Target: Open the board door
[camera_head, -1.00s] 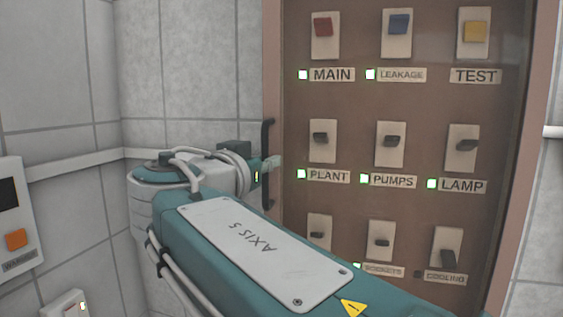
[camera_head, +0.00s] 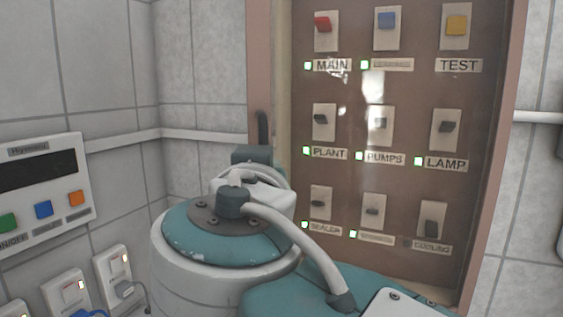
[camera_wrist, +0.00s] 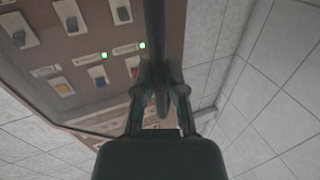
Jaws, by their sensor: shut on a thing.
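The board door has a brown frame (camera_head: 259,60) around a see-through pane in the head view, with reflections across the pane. A pale strip shows between its left frame and the switch panel (camera_head: 345,85), so the door looks slightly ajar. The dark bar handle (camera_head: 263,127) is on the left frame, its lower part hidden by my arm. In the wrist view, my gripper (camera_wrist: 160,90) is shut on the handle (camera_wrist: 156,50), with a finger on each side of the bar. In the head view my wrist hides the fingers.
Behind the pane are several labelled switches, such as the red one (camera_head: 322,24), with green lights. On the left wall are a control box (camera_head: 40,170) with coloured buttons and sockets (camera_head: 70,290) below it. A white rail (camera_head: 120,141) runs along the tiled wall.

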